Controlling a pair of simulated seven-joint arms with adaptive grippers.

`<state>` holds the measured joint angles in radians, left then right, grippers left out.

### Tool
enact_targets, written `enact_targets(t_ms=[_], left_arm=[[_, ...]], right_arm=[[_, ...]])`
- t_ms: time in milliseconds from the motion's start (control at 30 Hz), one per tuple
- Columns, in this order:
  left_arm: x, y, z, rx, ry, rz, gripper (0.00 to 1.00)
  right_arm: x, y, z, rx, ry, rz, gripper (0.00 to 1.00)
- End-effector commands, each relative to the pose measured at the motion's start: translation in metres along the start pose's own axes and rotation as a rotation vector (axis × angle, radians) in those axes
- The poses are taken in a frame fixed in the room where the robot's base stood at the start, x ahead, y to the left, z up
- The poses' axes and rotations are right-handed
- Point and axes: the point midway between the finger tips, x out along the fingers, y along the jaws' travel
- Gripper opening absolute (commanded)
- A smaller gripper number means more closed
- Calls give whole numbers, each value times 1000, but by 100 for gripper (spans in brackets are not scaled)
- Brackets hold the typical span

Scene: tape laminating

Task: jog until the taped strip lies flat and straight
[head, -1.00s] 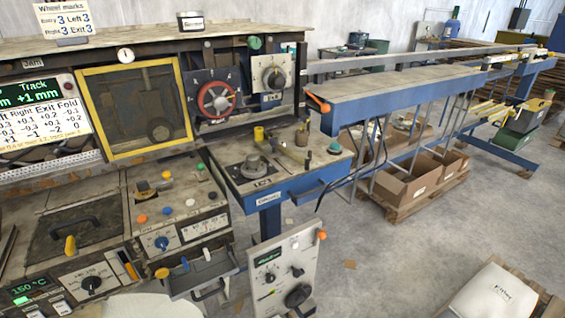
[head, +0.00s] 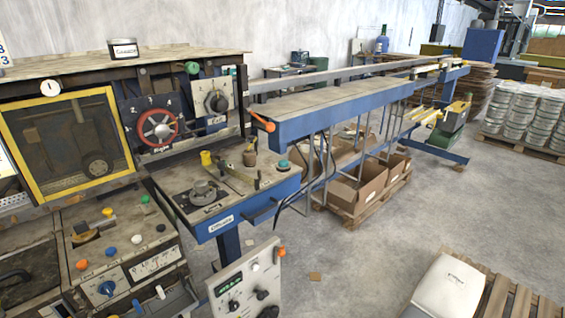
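The laminating machine's control panel (head: 122,250) is at the lower left, with coloured buttons, a blue knob (head: 106,288) and a scale. A yellow-framed window (head: 70,142) is above it; the rollers behind its mesh are dim. A red handwheel (head: 158,128) on a numbered dial and a dark knob on a white plate (head: 215,103) are to its right. A long outfeed table (head: 345,106) with a blue side runs to the back right. I cannot make out a taped strip. Neither gripper is in view.
A bench with a blue front (head: 240,212) juts out mid-left, and a panel with knobs (head: 245,283) stands below it. Cardboard boxes (head: 358,192) sit on a pallet under the outfeed table. A white sack (head: 448,288) lies at the lower right.

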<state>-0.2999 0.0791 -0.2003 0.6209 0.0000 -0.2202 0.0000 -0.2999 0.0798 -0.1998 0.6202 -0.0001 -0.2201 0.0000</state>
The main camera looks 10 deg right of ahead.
Motion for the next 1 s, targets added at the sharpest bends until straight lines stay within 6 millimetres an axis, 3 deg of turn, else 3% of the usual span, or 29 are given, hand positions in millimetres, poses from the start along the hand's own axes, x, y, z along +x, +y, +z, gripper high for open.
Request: enact_targets(t_ms=[267,700,1000], left_arm=[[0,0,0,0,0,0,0],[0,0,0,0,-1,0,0],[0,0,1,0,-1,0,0]], right_arm=[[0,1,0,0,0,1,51],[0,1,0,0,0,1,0],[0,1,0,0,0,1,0]])
